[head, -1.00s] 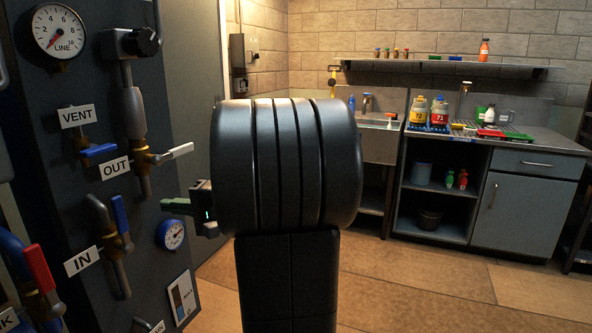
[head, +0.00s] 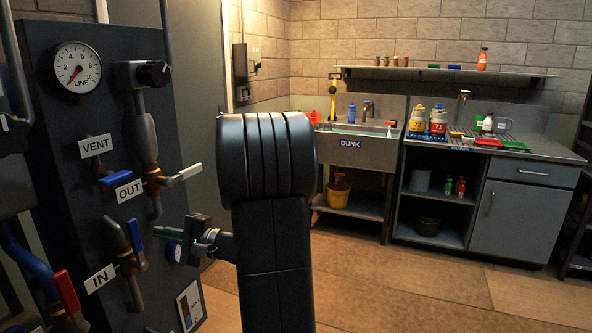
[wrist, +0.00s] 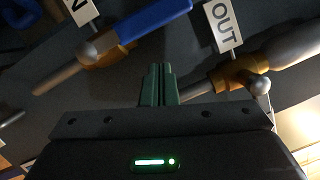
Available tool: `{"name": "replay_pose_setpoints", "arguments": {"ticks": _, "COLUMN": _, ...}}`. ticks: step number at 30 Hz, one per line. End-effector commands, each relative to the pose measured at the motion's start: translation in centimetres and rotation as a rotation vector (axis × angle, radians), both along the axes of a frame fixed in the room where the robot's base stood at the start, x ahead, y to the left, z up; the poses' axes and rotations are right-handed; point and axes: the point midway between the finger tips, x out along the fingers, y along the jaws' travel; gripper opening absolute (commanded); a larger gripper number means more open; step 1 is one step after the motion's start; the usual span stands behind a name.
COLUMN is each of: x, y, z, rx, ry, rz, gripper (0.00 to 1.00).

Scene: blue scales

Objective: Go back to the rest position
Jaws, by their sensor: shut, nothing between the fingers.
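My gripper (head: 169,238) shows in the head view to the left of my dark arm, in front of the valve panel. In the wrist view its green fingers (wrist: 158,86) are together with nothing between them. They point toward the panel between the blue-handled valve (wrist: 137,27) and the OUT valve (wrist: 238,76). I see no contact with either valve. My arm link hides part of the room behind it in the head view.
The dark panel (head: 60,170) on the left carries a LINE gauge (head: 77,67), and VENT, OUT and IN valves with protruding handles. The floor (head: 400,290) at right is clear.

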Motion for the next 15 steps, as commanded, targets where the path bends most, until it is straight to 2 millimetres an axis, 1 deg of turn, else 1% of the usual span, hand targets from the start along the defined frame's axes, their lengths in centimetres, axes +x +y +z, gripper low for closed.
{"name": "replay_pose_setpoints", "arguments": {"ticks": 2, "x": 0.3, "y": -0.1, "z": 0.0, "rx": 0.02, "ry": 0.054, "rz": -0.001, "gripper": 0.0}}
{"name": "replay_pose_setpoints", "arguments": {"ticks": 9, "x": 1.1, "y": -0.5, "z": -1.1, "rx": 0.079, "ry": 0.197, "rz": -0.001, "gripper": 0.0}}
{"name": "replay_pose_setpoints", "arguments": {"ticks": 15, "x": 1.5, "y": -0.6, "z": -2.0, "rx": 0.11, "ry": 0.271, "rz": -0.001, "gripper": 0.0}}
